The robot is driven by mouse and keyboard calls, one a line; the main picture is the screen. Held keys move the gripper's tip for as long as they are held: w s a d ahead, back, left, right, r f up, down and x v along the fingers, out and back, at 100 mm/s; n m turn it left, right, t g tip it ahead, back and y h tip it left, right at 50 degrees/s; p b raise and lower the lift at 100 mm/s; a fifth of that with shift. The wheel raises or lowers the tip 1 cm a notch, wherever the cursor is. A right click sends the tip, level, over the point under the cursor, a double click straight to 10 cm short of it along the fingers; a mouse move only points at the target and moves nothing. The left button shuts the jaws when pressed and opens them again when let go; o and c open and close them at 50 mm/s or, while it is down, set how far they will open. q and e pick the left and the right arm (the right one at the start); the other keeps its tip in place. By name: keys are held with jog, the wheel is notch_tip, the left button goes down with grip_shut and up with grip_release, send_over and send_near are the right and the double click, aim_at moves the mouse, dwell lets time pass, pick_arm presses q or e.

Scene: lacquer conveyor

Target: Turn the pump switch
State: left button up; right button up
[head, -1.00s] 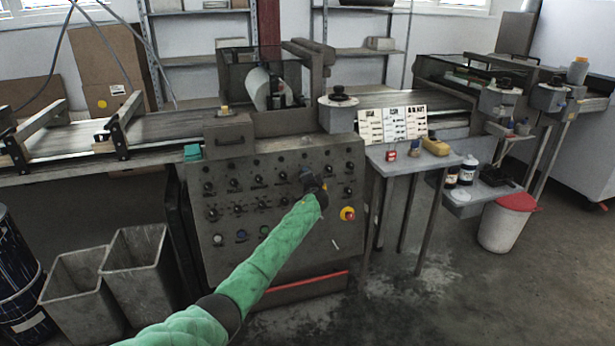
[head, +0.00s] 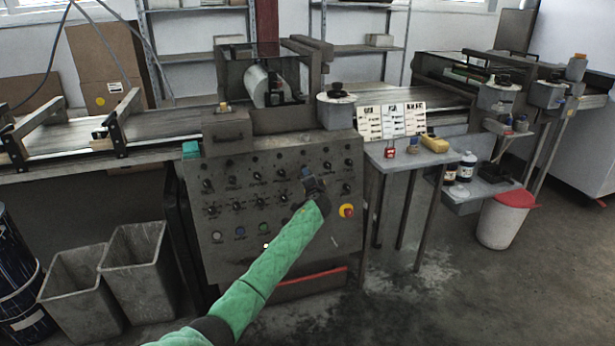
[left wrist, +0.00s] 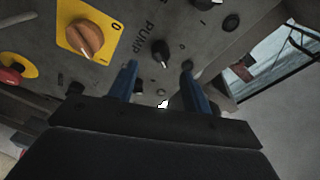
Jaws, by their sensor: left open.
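The control panel (head: 285,245) carries rows of black knobs. In the left wrist view, an orange rotary switch (left wrist: 88,38) sits on a yellow plate marked 0 and I. The word PUMP is printed beside this plate, between it and a black knob (left wrist: 160,52). My left gripper (left wrist: 158,70) is open and faces the panel, with the black knob showing between its blue fingertips; the orange switch is off to their left. I cannot tell whether the fingers touch anything. In the head view my left gripper (head: 312,186) hides the orange switch.
A red stop button (head: 347,211) on yellow sits right of my gripper. A small table (head: 420,158) with cards stands right of the panel. Grey bins (head: 133,268) stand at left. Open floor lies in front at right.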

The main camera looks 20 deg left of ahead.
pick_arm(q)
jog(key=shift+v, duration=0.95)
pick_arm(e)
jog(key=shift+f, duration=0.4)
